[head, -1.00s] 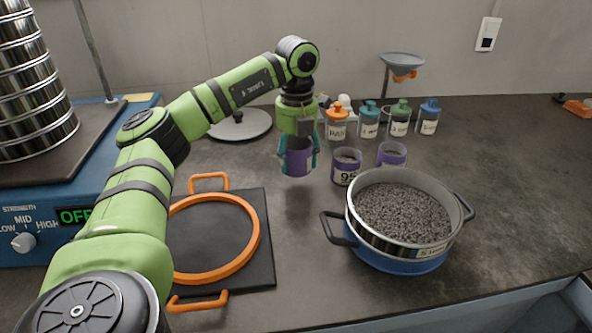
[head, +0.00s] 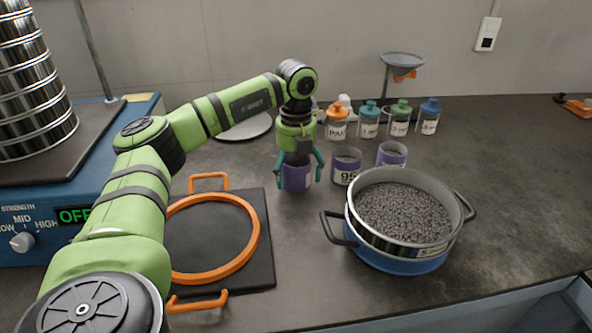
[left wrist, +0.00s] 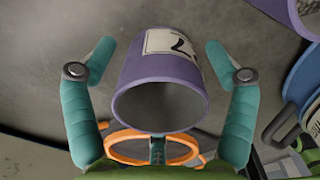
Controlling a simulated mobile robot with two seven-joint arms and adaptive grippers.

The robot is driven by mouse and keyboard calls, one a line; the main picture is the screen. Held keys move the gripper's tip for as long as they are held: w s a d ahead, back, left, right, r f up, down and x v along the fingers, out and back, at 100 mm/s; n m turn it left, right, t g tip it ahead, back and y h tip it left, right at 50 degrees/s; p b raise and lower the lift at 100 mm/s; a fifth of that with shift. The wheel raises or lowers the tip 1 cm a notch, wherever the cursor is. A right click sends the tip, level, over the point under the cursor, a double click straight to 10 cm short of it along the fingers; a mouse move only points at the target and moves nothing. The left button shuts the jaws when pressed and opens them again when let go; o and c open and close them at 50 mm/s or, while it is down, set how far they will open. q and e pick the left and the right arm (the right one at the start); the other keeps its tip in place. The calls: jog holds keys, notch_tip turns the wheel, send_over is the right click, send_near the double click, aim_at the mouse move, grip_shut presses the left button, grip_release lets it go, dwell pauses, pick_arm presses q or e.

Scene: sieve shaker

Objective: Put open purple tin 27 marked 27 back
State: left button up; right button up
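The purple tin (head: 297,180) stands upright on the grey counter, left of two other purple tins. In the left wrist view the open-topped tin (left wrist: 158,85) looks empty, and its white label shows a "2"; the rest is cut off from view. My left gripper (head: 299,177) is above the tin with its teal fingers down on either side. In the left wrist view the gripper (left wrist: 161,47) is open, with a gap between each finger and the tin wall. My right gripper is not in view.
A purple tin marked 95 (head: 345,166) and another purple tin (head: 392,154) stand close on the right. A sieve full of grey grains (head: 402,212) sits in front of them. An orange-ringed black plate (head: 240,215) lies on the left. Several lidded jars (head: 369,121) stand behind.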

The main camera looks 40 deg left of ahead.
pick_arm(q)
jog(key=shift+r, duration=0.1)
jog(key=shift+r, duration=0.35)
notch_tip(320, 180, up, 11)
jog(key=p, duration=0.2)
jog(key=shift+r, duration=0.2)
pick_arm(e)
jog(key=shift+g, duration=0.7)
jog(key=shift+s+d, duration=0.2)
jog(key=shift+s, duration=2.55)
